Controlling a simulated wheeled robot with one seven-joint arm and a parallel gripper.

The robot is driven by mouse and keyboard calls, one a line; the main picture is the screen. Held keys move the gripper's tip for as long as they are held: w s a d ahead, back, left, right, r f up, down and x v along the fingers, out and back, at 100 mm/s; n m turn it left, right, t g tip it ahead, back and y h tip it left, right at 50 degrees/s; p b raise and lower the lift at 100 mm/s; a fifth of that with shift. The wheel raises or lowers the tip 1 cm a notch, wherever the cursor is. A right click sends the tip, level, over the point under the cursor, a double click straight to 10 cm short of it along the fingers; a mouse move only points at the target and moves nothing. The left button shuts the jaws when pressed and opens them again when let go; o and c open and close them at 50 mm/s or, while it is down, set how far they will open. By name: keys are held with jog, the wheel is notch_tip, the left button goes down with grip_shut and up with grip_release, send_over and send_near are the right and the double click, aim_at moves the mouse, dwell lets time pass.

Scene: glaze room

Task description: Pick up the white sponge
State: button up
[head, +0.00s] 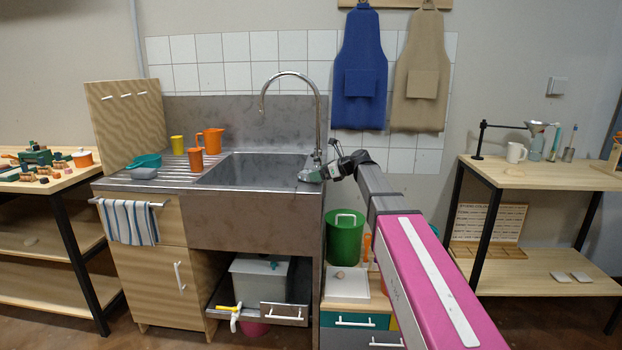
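I cannot pick out a white sponge with certainty. A rounded pale grey block (143,173) lies on the left front of the ridged drainboard, by a teal scoop-like dish; it could be a sponge. My gripper (318,172) is at the right rim of the steel sink (250,172), by the base of the tap, far to the right of that block. The gripper is small and seen from behind my arm, so its fingers and anything between them are unclear.
A yellow cup (177,145), an orange cup (195,160) and an orange jug (210,141) stand on the drainboard. The tall tap (318,110) rises near my gripper. A green bin (345,238) is below. Two pale flat pieces (570,277) lie on the right lower shelf.

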jog(key=x, duration=0.2)
jog(key=shift+w+a+f, duration=0.15)
jog(key=shift+a, duration=0.15)
jog(key=c, duration=1.1)
jog(key=shift+o, duration=0.2)
